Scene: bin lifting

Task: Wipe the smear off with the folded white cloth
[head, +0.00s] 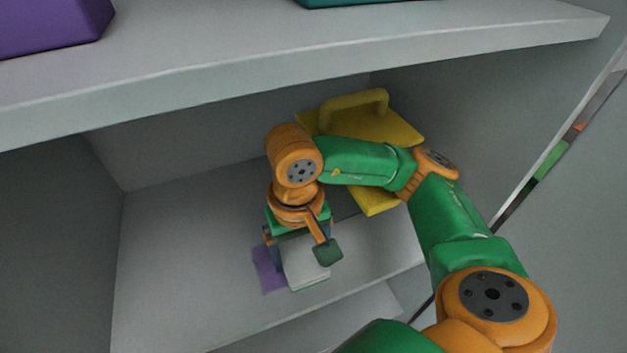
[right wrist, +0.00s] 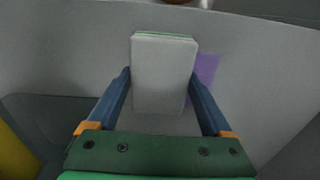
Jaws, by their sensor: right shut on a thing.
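The folded white cloth (head: 306,266) is a pale block with a thin green edge, on or just above the shelf floor. It also shows in the right wrist view (right wrist: 163,70), between the two fingers. My right gripper (right wrist: 161,78) is shut on the cloth; in the head view my wrist partly hides it. The purple smear (head: 268,272) is a flat patch on the shelf floor, just left of the cloth. In the right wrist view the smear (right wrist: 206,68) shows to the right of the cloth, partly hidden by cloth and finger. My left gripper is not in view.
A yellow object with a handle (head: 368,112) stands behind my right arm, near the compartment's right wall. The upper shelf (head: 250,75) overhangs, bearing a purple box (head: 50,25) and a teal object (head: 365,2). The shelf floor at left (head: 170,260) is clear.

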